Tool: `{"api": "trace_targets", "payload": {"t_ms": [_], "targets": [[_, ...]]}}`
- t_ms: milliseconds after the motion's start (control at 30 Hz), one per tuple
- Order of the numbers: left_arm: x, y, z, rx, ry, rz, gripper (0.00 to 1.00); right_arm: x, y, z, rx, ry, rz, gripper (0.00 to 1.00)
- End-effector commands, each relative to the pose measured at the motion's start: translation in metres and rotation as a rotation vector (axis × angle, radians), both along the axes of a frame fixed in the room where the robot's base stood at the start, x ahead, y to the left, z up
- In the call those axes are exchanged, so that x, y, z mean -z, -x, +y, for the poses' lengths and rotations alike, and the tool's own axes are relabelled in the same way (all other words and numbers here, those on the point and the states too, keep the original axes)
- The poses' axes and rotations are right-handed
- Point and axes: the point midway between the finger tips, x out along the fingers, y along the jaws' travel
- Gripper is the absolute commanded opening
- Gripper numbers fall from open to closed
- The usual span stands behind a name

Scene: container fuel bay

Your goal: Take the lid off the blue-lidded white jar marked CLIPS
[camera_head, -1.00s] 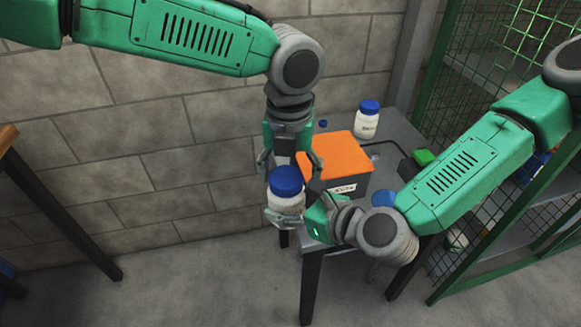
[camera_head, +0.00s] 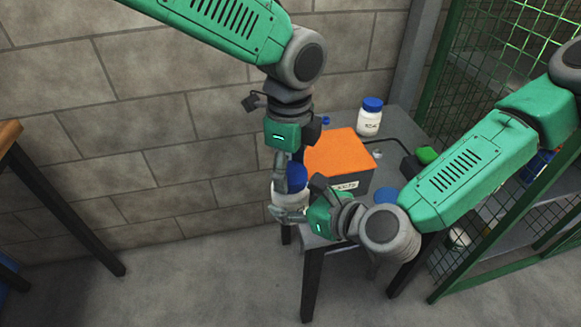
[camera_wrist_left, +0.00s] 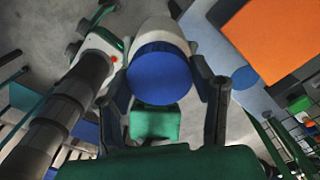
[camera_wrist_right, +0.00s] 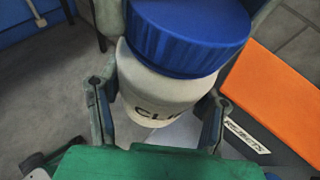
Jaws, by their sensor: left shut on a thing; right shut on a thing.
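The white jar marked CLIPS (camera_wrist_right: 160,90) is held off the table, near its front left corner. Its blue lid (camera_wrist_right: 190,38) sits on top of it. My right gripper (camera_head: 290,213) is shut on the jar's white body from the side. My left gripper (camera_head: 288,175) comes down from above, its fingers on either side of the blue lid, and is shut on it. In the left wrist view the lid (camera_wrist_left: 158,78) lies between the fingers, with the white body (camera_wrist_left: 160,35) beyond. The lid is partly hidden in the head view.
A grey table holds an orange-topped box (camera_head: 338,155) marked REJECTS. Another white jar (camera_head: 368,123) with a blue lid stands behind it. A blue round thing (camera_head: 386,196) and a green-topped object (camera_head: 427,155) are at right. A mesh fence (camera_head: 500,60) stands on the right.

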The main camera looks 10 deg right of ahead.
Motion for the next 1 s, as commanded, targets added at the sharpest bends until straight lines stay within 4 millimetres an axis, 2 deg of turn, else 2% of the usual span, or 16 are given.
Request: {"api": "trace_targets", "payload": {"t_ms": [33,133,433,467,500,1000], "targets": [[-0.0021,-0.0017,-0.0052,-0.06,0.016,-0.01,0.16,-0.0041,0.005,0.0079,-0.026,-0.005,-0.006,0.0],[-0.0022,-0.0025,-0.0045,-0.137,0.018,-0.008,0.15,-0.004,0.0057,0.0084,-0.028,-0.005,-0.005,0.0],[-0.0029,-0.0052,-0.0031,-0.155,0.019,-0.012,0.15,-0.004,0.0067,0.0087,-0.03,-0.005,-0.004,0.0],[-0.003,-0.0055,-0.003,-0.155,0.02,-0.013,0.6,-0.004,0.0067,0.0087,-0.03,-0.005,-0.004,0.0],[-0.003,-0.0057,-0.0028,-0.154,0.02,-0.013,0.71,-0.0039,0.0066,0.0086,-0.028,-0.005,-0.003,0.0],[-0.0016,-0.004,-0.0003,-0.153,0.01,-0.008,0.71,-0.0017,0.0033,0.0037,-0.012,-0.003,0.0,0.0]]}}
